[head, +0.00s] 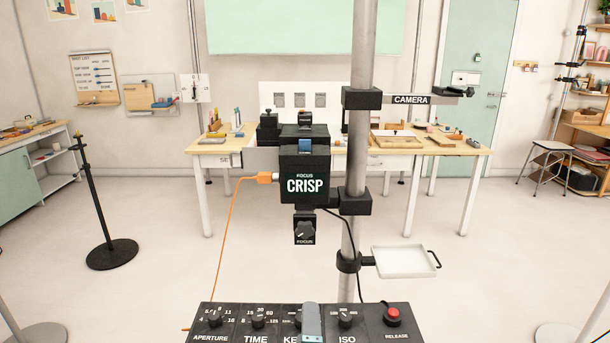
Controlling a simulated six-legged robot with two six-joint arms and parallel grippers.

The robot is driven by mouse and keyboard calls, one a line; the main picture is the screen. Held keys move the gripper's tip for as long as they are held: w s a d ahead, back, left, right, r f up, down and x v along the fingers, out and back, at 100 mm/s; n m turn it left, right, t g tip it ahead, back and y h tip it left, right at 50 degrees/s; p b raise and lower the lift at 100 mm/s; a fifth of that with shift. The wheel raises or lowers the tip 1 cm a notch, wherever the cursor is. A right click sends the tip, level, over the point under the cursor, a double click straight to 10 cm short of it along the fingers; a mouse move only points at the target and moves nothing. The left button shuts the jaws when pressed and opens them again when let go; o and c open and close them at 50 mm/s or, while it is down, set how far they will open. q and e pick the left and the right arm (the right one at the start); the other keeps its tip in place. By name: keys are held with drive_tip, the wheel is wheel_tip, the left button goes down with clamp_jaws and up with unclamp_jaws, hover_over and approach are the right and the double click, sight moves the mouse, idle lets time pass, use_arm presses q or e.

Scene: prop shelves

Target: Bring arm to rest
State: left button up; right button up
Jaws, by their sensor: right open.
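My right gripper (312,320) shows as a narrow grey-blue shape at the bottom centre, in front of the control panel (270,322). It covers part of the panel's KE-lettered label and the knob beside it. It is open, and I see nothing held in it. Most of it and its arm are below the picture's edge. Whether it touches the panel I cannot tell. My left gripper is not in view.
Close ahead, a black camera (304,170) reading "FOCUS CRISP" is clamped to a grey column (353,225). A white tray (404,262) juts right from the column. An orange cable (228,240) hangs left. Floor beyond is mostly free before the bench (207,162).

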drive_tip(key=w+d+f+m+g+h, duration=0.2)
drive_tip(key=w+d+f+h, duration=0.15)
drive_tip(key=d+f, duration=0.65)
drive_tip(key=s+d+f+m+g+y, duration=0.1)
drive_tip(key=s+d+f+m+g, duration=0.2)
drive_tip(key=f, duration=0.6)
drive_tip(key=s+d+f+g+y, duration=0.1)
drive_tip(key=s+d+f+g, duration=0.2)
drive_tip(key=d+f, duration=0.45)
drive_tip(key=s+a+f+m+g+y, duration=0.2)
drive_tip(key=s+a+f+m+g, duration=0.2)
drive_tip(key=s, duration=0.5)
drive_tip(key=s+a+f+m+g+y, duration=0.3)
drive_tip(key=s+a+f+m+g, duration=0.2)
drive_tip(key=s+m, duration=0.4)
drive_tip(key=shift+s+f+m+g, duration=0.3)
drive_tip(key=shift+s+f, duration=0.05)
drive_tip(key=shift+f, duration=0.4)
drive_tip(key=shift+d+y, duration=0.1)
drive_tip(key=shift+y, duration=0.15)
